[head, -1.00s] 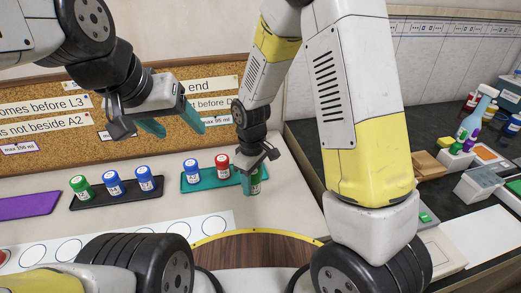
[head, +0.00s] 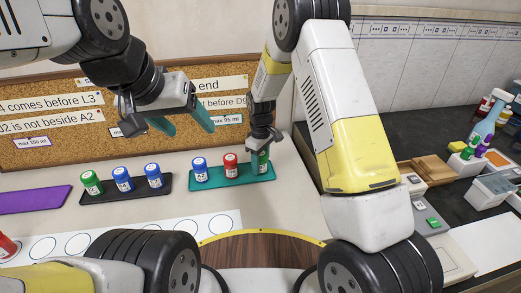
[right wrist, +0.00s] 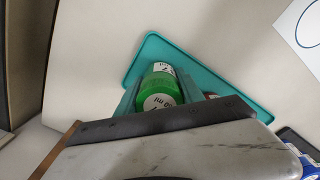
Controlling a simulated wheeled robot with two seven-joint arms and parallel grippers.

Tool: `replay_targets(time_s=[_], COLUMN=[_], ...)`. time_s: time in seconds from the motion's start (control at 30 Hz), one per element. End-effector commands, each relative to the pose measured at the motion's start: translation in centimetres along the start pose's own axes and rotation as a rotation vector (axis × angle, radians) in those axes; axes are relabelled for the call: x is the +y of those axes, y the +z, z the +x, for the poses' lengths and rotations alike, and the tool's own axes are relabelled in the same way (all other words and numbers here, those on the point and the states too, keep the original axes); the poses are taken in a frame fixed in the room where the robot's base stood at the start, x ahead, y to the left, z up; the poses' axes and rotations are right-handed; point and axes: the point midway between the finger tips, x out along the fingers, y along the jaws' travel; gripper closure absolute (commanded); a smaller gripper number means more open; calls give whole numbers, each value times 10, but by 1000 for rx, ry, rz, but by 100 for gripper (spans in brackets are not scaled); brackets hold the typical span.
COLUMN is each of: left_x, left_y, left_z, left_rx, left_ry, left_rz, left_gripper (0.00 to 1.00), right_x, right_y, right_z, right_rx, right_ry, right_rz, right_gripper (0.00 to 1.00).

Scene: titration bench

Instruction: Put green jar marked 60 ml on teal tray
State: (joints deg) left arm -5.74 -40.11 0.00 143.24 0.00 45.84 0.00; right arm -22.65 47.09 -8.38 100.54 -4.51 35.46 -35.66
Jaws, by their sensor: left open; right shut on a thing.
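The green jar (head: 260,162) is upright at the right end of the teal tray (head: 228,181), next to a red-capped jar (head: 231,165) and a blue-capped jar (head: 200,169). My right gripper (head: 262,148) is shut on the green jar from above. In the right wrist view the green lid (right wrist: 159,97) sits between the fingers, over the teal tray (right wrist: 214,79); its marking is only partly legible. I cannot tell whether its base touches the tray. My left gripper (head: 182,124) is open and empty, in the air before the cork board.
A black tray (head: 105,195) to the left holds a green-capped jar (head: 91,182) and two blue-capped jars. A purple mat (head: 36,199) lies farther left. A white strip with circles (head: 112,238) runs in front. Cork board (head: 50,150) stands behind.

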Motion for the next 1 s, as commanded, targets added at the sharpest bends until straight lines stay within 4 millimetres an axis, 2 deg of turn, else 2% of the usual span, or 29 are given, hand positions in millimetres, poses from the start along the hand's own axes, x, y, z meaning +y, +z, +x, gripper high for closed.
replay_targets(time_s=[0.33, 0.37, 0.47, 0.83, 1.0], left_x=[0, 0, 0, 0, 0], left_y=[0, 0, 0, 0, 0], left_z=[0, 0, 0, 0, 0], left_rx=[0, 0, 0, 0, 0], left_ry=[0, 0, 0, 0, 0], left_rz=[0, 0, 0, 0, 0], left_gripper=[34, 34, 34, 34, 34], right_x=[0, 0, 0, 0, 1], right_y=[0, 0, 0, 0, -1], right_z=[4, 4, 3, 0, -23], right_rx=[1, 1, 1, 2, 5], right_ry=[0, 1, 1, 2, 3], right_rz=[-1, -1, -1, -1, -1], right_gripper=[97, 54, 34, 34, 34])
